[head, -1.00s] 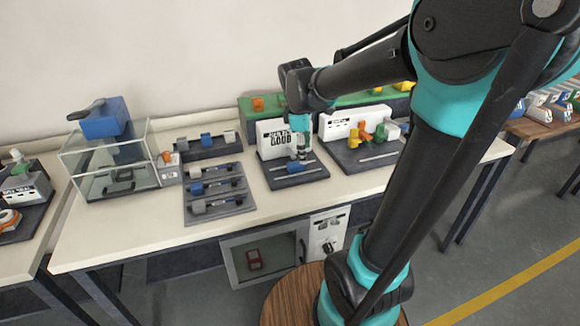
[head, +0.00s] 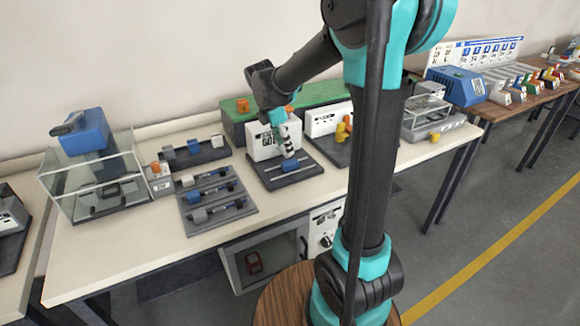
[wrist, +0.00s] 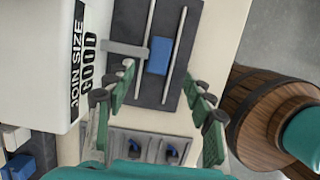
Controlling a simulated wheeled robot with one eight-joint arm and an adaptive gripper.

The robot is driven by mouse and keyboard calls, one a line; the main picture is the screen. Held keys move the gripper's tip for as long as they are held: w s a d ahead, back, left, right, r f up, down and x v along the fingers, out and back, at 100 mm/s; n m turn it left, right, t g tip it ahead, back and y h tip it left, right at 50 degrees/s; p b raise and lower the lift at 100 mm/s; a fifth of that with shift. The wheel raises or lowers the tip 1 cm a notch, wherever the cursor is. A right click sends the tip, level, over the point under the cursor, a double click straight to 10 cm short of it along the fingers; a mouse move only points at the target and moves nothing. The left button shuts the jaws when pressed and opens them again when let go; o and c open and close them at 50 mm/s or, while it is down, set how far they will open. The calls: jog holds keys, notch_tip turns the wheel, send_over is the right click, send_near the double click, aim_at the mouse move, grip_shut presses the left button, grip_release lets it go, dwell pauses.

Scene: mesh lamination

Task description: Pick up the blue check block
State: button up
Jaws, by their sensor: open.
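A small blue block (head: 290,166) lies on a dark plate (head: 262,178) with pale rods, in front of a white box with printed lettering (head: 263,141). In the wrist view the blue block (wrist: 159,55) sits between two rods, beside a grey crosspiece (wrist: 125,48). My gripper (head: 288,152) is tilted just above and behind the block in the head view. In the wrist view my open gripper (wrist: 157,82) has green fingers spread on either side of the picture's middle, with the block beyond the fingertips and nothing between them.
A grey tray (head: 217,212) with blue and grey pieces on rods is left of the plate. Another dark rack (head: 208,155) with a blue block stands behind it. A glass case (head: 62,195) is at the left. The table front (head: 170,255) is clear.

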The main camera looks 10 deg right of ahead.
aim_at(290, 162)
jog(key=shift+x, duration=3.9)
jog(key=shift+c, duration=0.2)
grip_shut()
